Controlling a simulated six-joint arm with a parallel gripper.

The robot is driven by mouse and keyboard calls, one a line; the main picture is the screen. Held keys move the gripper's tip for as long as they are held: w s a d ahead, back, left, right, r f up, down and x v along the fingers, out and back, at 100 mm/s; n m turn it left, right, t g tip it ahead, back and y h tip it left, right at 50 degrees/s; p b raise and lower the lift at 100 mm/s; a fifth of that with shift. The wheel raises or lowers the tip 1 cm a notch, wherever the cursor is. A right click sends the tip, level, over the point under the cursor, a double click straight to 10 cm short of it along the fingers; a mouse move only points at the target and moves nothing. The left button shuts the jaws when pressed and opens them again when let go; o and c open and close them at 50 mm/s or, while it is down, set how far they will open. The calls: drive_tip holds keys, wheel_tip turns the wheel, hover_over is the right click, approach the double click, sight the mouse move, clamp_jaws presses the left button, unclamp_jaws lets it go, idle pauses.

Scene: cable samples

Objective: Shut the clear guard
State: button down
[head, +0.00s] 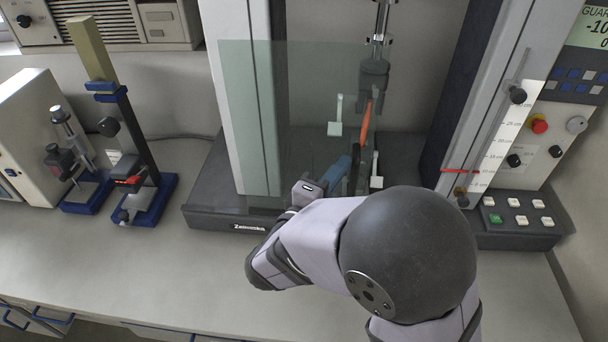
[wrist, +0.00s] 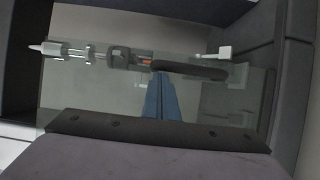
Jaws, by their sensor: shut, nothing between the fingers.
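The clear guard (head: 300,110) is a greenish see-through pane in front of the test machine. In the head view it overlaps the left column and the left part of the bay, and its left edge stands out past that column. Its dark bar handle (head: 355,168) is near its right edge; the handle also shows in the wrist view (wrist: 200,70). My gripper (head: 347,162) has blue fingers, shut and empty, with the tips at the handle. In the wrist view the fingertips (wrist: 161,76) meet the handle's left end; whether they touch cannot be told.
An orange cable sample (head: 366,118) hangs below the upper grip (head: 374,78) inside the bay. The right column (head: 485,90) carries a scale, with a button box (head: 520,220) at its foot. Small blue-based instruments (head: 145,200) stand at left. The front bench is clear.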

drive_tip(key=d+b, duration=1.1)
drive_tip(key=d, duration=0.4)
drive_tip(key=shift+d, duration=0.15)
drive_tip(key=s+a+p, duration=0.1)
drive_tip(key=s+a, duration=0.7)
drive_tip(key=shift+a, duration=0.4)
